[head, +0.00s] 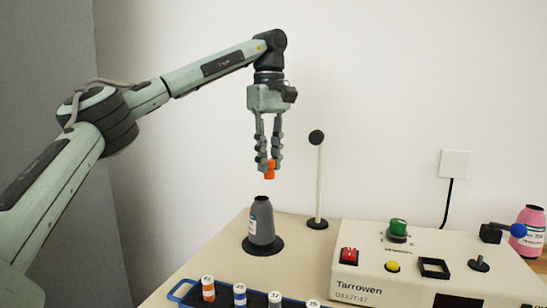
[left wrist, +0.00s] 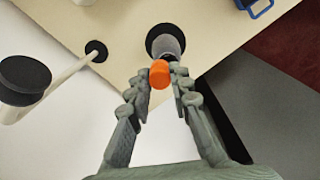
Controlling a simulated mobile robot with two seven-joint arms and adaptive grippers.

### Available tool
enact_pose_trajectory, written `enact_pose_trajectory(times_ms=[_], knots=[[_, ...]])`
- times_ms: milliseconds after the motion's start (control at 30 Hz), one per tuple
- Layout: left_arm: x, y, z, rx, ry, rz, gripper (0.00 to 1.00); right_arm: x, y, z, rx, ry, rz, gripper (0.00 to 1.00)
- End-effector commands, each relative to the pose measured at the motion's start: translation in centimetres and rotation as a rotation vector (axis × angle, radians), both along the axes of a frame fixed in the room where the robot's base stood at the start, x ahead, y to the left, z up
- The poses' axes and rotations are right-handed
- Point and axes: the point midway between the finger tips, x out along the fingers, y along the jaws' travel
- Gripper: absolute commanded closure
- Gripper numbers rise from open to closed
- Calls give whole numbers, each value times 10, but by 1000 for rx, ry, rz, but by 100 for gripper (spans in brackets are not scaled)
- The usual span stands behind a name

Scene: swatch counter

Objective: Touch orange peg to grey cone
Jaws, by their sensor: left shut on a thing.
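The orange peg (head: 270,170) is held between the fingertips of my left gripper (head: 268,163), which is shut on it and points down. The grey cone (head: 262,222) stands upright on a black round base on the counter, below the peg. In the head view a clear gap separates the peg from the cone's dark tip. In the left wrist view the orange peg (left wrist: 160,73) shows in front of the grey cone (left wrist: 165,42) and hides part of it. My right gripper is not in view.
A pole with a black disc (head: 317,180) stands right of the cone. A white Tarrowen box (head: 360,287) with buttons and knobs fills the right side. A blue-edged tray (head: 180,292) with several labelled pegs lies in front. A pink cone (head: 528,230) stands far right.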

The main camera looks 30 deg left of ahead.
Motion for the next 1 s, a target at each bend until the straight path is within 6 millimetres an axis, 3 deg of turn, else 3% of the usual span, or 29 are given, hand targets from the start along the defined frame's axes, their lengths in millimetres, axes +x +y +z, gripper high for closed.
enact_pose_trajectory(times_ms=[700,1000], knots=[[0,1,-38,0,0,3,95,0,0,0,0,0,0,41],[0,1,-42,0,-1,2,95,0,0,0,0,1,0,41]])
